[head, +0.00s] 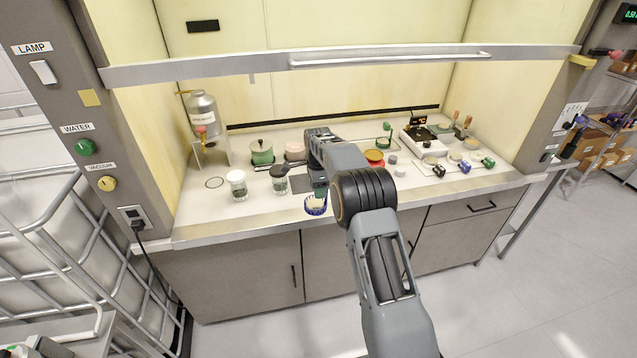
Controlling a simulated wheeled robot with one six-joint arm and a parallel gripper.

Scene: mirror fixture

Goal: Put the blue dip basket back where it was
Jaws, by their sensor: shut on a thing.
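My forearm and wrist partly cover the gripper, so the fingertips and the exact grip are hidden. I cannot tell whether the basket touches the counter. Other small blue pieces (465,167) and green pieces (488,162) sit on a white tray (446,176) at the right.
A white-lidded jar (238,185) and a black-lidded jar (280,180) stand left of my gripper. The raised sash (350,62) crosses above.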

